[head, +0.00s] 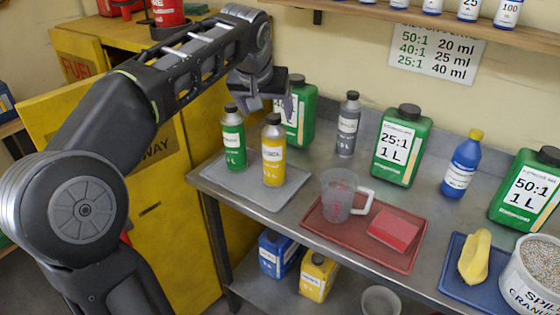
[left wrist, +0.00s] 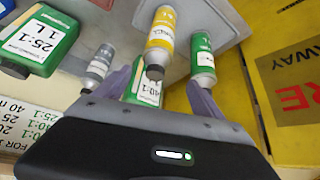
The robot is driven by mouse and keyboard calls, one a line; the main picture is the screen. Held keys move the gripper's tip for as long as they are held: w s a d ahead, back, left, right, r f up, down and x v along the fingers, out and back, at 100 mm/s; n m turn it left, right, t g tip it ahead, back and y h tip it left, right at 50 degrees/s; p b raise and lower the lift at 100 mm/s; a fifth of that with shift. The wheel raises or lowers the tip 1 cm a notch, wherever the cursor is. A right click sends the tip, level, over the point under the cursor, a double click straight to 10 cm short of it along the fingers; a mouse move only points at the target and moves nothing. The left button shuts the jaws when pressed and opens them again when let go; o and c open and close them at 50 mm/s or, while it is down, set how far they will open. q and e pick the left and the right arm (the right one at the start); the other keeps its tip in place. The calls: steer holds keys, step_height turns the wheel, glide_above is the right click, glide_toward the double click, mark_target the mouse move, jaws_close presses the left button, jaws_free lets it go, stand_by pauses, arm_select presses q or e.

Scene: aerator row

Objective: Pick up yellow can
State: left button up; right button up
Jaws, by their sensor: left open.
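The yellow can (head: 273,155) with a black cap stands upright on a grey tray (head: 238,187) at the left end of the metal bench. A green can (head: 233,142) stands close beside it on the same tray. My left gripper (head: 268,103) is open and empty, just above and behind the yellow can's cap in the head view. In the left wrist view the yellow can (left wrist: 161,33) appears between the two spread fingers (left wrist: 160,92), its cap toward the gripper. The green can (left wrist: 203,60) is by the right finger there. My right gripper is out of view.
A green 40:1 jug (head: 304,112) stands behind the cans, and a grey bottle (head: 348,127) to their right. A clear measuring jug (head: 338,196) and a red block (head: 395,230) are on a red tray (head: 318,228). A yellow cabinet (head: 172,200) is at left.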

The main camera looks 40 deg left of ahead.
mark_target(272, 119)
arm_select(q)
steer(key=shift+w+f, duration=0.15)
steer(key=shift+f, duration=0.1)
steer(key=shift+x, duration=1.25)
steer(key=x, duration=0.3)
steer(key=p+x, duration=0.1)
steer(key=x, duration=0.1)
steer(key=shift+w+d+f, duration=0.1)
steer(key=shift+w+d, duration=0.15)
